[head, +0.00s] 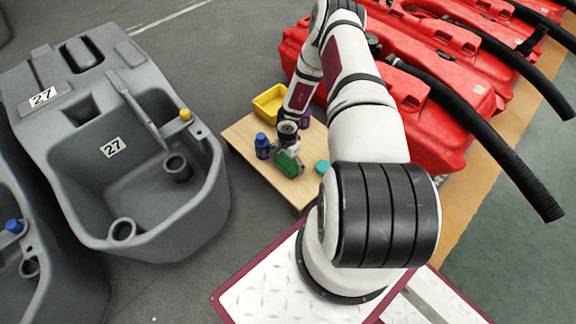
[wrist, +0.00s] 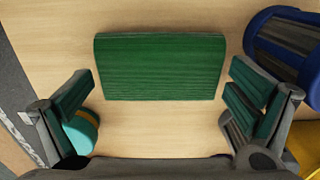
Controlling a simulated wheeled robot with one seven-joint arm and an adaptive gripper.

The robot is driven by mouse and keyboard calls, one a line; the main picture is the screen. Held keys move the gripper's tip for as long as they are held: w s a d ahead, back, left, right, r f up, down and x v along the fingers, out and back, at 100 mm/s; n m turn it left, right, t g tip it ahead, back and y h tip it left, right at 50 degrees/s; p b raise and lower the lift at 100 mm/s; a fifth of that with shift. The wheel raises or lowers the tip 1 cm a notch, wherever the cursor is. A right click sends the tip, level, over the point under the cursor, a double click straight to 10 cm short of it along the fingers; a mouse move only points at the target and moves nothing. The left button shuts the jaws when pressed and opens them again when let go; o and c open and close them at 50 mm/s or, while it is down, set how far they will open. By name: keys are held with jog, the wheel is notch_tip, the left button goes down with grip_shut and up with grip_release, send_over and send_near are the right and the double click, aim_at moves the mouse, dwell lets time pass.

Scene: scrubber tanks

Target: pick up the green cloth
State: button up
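The green cloth (wrist: 160,66) is a flat, ribbed, block-like rectangle lying on the wooden tabletop in the wrist view. In the head view it shows as a small green patch (head: 289,166) just below my gripper (head: 287,147). In the wrist view my gripper (wrist: 161,84) is open, with one finger to the left of the cloth and one to the right. Bare wood shows between the cloth and the fingers, and nothing is held. The height of the fingertips above the table is hard to tell.
A blue bottle (head: 262,145) stands left of the gripper. A teal round item (head: 322,167) lies to its right. A yellow bin (head: 269,103) sits behind on the wooden table (head: 243,139). Grey tanks (head: 75,150) stand left, red tanks (head: 455,95) right.

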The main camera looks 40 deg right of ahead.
jog(key=c, duration=0.8)
